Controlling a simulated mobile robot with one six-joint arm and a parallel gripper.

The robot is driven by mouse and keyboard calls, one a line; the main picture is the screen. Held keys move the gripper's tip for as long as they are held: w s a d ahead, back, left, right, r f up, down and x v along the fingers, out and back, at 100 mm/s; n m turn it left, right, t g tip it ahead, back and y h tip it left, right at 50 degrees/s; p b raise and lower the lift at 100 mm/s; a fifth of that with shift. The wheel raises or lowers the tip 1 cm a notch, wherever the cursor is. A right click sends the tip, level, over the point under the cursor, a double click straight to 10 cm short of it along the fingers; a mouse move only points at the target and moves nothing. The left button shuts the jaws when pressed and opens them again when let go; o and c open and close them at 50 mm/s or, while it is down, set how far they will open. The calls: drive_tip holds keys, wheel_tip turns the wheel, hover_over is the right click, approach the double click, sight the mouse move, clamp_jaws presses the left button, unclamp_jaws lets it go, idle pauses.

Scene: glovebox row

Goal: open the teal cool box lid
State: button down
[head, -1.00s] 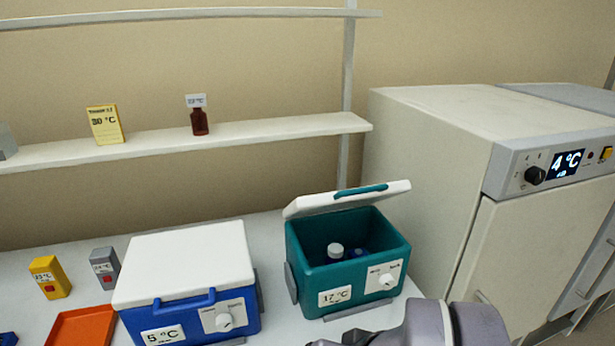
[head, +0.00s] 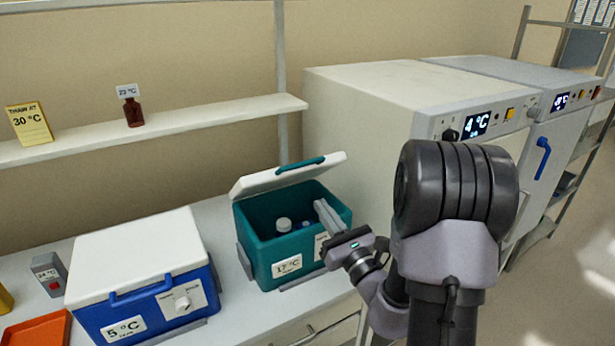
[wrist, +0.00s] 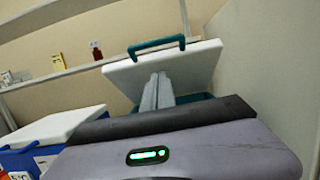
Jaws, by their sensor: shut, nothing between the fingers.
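The teal cool box (head: 262,240) stands on the bench with a 17 °C label on its front. Its white lid (head: 290,174) is tilted up and the inside shows, with a white-capped item (head: 284,224) in it. The lid has a teal handle (head: 300,164); the lid (wrist: 190,68) and its handle (wrist: 157,43) also show in the wrist view. My gripper (head: 322,208) is at the front right of the box, its fingers close together and empty. In the wrist view the fingers point at the raised lid; I cannot tell whether they touch it.
A blue cool box (head: 150,300) with a closed white lid (head: 135,252) stands to the left, labelled 5 °C. A white cabinet (head: 350,110) showing 4 °C stands close on the right. A shelf (head: 200,122) runs behind, above the boxes.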

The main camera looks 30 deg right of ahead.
sight(287, 175)
drive_tip(key=w+r+p, duration=0.1)
drive_tip(key=w+r, duration=0.3)
drive_tip(key=w, duration=0.2)
drive_tip(key=shift+w+r, duration=0.2)
drive_tip(key=shift+r, duration=0.2)
drive_tip(key=shift+a, duration=0.1)
